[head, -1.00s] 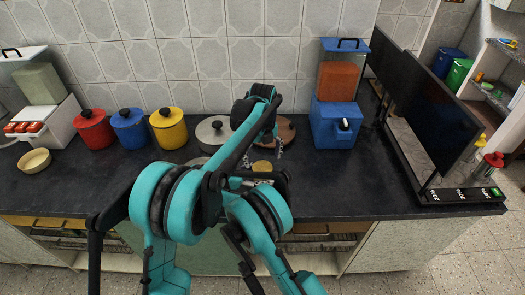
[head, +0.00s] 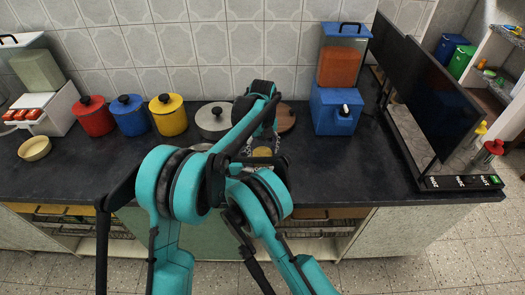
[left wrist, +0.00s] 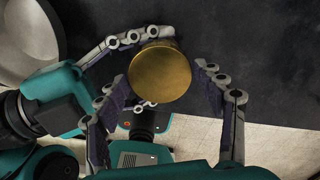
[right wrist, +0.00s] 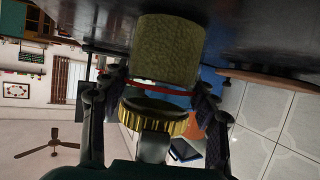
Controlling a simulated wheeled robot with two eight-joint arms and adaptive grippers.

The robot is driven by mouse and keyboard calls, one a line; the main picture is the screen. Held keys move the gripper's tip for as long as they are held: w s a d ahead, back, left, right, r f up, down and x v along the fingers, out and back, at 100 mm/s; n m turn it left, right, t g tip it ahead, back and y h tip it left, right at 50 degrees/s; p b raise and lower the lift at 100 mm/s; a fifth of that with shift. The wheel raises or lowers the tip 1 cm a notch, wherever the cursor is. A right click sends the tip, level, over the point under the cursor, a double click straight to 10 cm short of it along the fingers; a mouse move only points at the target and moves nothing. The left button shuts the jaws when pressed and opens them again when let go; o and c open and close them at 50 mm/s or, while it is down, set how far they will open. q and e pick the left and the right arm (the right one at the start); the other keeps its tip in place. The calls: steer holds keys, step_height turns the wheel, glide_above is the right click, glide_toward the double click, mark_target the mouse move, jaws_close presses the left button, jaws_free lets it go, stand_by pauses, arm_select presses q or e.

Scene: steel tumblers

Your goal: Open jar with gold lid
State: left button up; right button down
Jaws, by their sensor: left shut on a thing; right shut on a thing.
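The jar's round gold lid (left wrist: 160,72) shows from above in the left wrist view and small in the head view (head: 262,153). My left gripper (left wrist: 158,84) has its fingers around it from above. In the right wrist view the picture is upside down; the lid's ribbed gold rim (right wrist: 180,126) is there, and the jar's olive contents (right wrist: 168,50) show above it in the picture. My right gripper (right wrist: 155,90) is shut around the jar from the side, its fingers on both flanks. My arms hide most of the jar in the head view.
A steel pot (head: 213,121) stands behind and left of the jar, with yellow (head: 168,116), blue (head: 130,116) and red (head: 94,117) pots further left. A blue dispenser (head: 335,112) stands to the right. The dark counter (head: 345,172) is clear at front right.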

arm_select(q)
steer(key=n, duration=3.3)
steer(key=shift+n, duration=0.3)
steer(key=n, duration=1.4)
steer(key=shift+r, duration=0.1)
steer(key=n, duration=0.6)
steer(key=shift+r, duration=0.15)
